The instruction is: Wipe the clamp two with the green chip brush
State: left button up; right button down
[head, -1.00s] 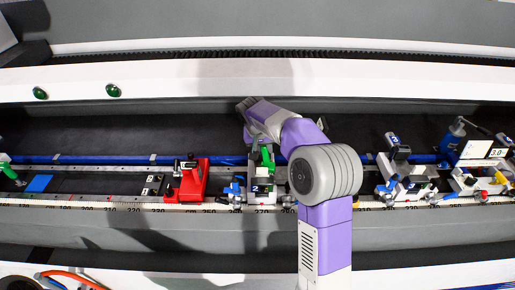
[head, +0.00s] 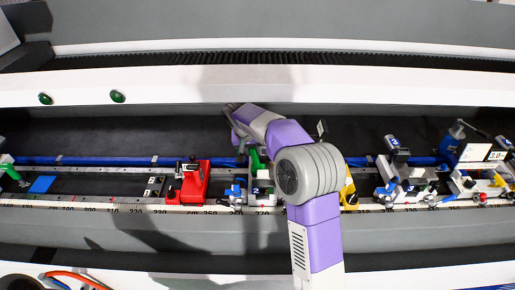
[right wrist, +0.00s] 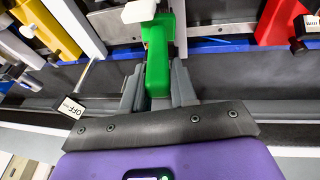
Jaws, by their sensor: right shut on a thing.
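Clamp two, a white and grey block with a black "2" label (head: 260,190), stands on the rail near the middle of the head view, partly hidden by my right arm. The green chip brush (head: 256,158) is upright at its back; its green handle (right wrist: 158,60) fills the middle of the right wrist view, with a pale part (right wrist: 140,12) at its far end. My right gripper (right wrist: 158,88) is shut on the handle. Whether the brush touches the clamp cannot be told. My left gripper is not in view.
A red clamp (head: 195,183) stands left of clamp two, a yellow one (head: 348,192) to its right behind my arm. Further right are clamp three (head: 394,150) and more fixtures. A blue bar (head: 110,161) runs behind; the dark bed (head: 120,130) beyond is clear.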

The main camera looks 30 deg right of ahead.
jog(key=shift+w+a+r+p, duration=0.1)
jog(key=shift+w+a+p, duration=0.1)
jog(key=shift+w+a, duration=0.25)
jog(key=shift+w+a+p, duration=0.15)
jog(key=shift+w+a, duration=0.1)
jog(key=shift+a, duration=0.35)
